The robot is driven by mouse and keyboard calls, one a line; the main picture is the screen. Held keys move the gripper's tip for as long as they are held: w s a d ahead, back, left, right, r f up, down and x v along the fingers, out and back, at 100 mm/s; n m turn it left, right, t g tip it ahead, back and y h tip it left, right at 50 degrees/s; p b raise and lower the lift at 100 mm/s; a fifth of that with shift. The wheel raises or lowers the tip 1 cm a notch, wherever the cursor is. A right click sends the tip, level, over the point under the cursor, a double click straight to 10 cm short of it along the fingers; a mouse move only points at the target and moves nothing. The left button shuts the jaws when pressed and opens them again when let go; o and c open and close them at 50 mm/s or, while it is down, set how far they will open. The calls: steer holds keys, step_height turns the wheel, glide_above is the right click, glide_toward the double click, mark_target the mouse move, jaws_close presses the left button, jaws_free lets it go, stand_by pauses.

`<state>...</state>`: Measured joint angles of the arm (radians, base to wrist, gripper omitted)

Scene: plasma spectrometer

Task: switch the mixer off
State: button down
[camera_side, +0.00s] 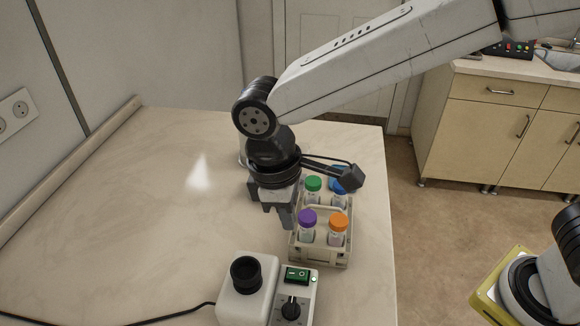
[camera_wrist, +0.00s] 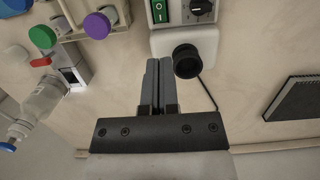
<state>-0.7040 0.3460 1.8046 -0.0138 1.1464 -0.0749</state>
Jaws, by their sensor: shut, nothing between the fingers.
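The mixer (camera_side: 246,297) is a white unit with a black round cup holder (camera_side: 245,273) on top, at the bottom of the side view. On its control panel are a green rocker switch (camera_side: 297,275), a black knob (camera_side: 291,308) and a small lit green lamp. In the wrist view the mixer (camera_wrist: 205,42) is at the top, with the green switch (camera_wrist: 160,11) partly cut off by the edge. My gripper (camera_side: 286,222) is shut and empty, pointing down above the table behind the mixer. Its fingers (camera_wrist: 160,66) appear just below the mixer's body in the wrist view.
A beige rack (camera_side: 321,259) with tubes capped green, blue, purple and orange stands close to the right of my gripper. The wrist view shows a clear bottle (camera_wrist: 42,100) and a red-handled part (camera_wrist: 41,62) at left, and a dark ribbed block (camera_wrist: 296,98) at right.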

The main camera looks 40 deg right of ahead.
mark_target(298, 275)
steer(key=f, duration=0.4)
steer(key=s+d+f, duration=0.1)
steer(key=f, duration=0.8)
steer(key=shift+s+d+f, duration=0.3)
steer(key=shift+f, duration=0.1)
steer(key=shift+s+d+f, duration=0.4)
steer(key=shift+f, duration=0.2)
steer(key=shift+w+a, duration=0.15)
steer(key=shift+w+a+r, duration=0.15)
steer(key=shift+w+a, duration=0.3)
steer(key=shift+a, duration=0.05)
